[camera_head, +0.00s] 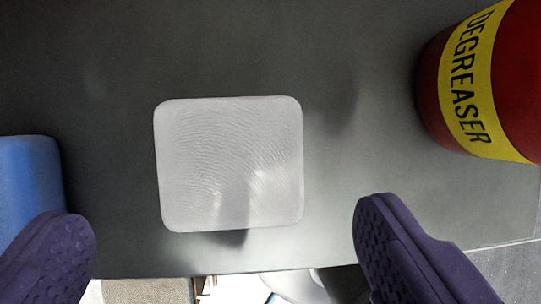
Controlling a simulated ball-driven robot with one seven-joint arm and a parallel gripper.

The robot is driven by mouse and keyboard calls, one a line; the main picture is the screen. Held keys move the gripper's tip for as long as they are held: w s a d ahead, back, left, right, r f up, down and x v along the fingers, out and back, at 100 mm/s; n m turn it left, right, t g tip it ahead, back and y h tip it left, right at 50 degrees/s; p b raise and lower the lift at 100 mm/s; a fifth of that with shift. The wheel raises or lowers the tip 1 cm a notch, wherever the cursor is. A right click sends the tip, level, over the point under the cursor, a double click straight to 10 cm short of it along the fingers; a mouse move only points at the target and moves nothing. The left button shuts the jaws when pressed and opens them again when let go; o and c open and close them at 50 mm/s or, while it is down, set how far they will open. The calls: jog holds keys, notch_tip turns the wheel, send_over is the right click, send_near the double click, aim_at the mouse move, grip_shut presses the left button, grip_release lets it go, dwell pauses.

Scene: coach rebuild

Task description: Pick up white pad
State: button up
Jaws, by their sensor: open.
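The white pad (230,160) is a rounded, nearly square block with fine wavy lines on its face. It lies on a dark grey surface (320,60), near the surface's lower edge in the picture. My gripper (222,232) shows as two purple padded fingers at the lower left and lower right. The fingers are wide apart with nothing between them. The pad lies above the fingertips in the picture, within the width of the gap, and no finger appears to touch it.
A red container with a yellow DEGREASER label (468,85) stands at the upper right. A blue object (30,180) is at the left edge, partly behind the left finger. The surface ends just below the pad, with blurred items beyond. The surface above the pad is clear.

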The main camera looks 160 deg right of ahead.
aim_at(231, 173)
jog(key=b+x, duration=0.2)
jog(key=x, duration=0.2)
jog(key=shift+w+d+f, duration=0.1)
jog(key=shift+w+d, duration=0.15)
jog(key=shift+w, duration=0.05)
jog(key=shift+c, duration=0.7)
jog(key=c, duration=1)
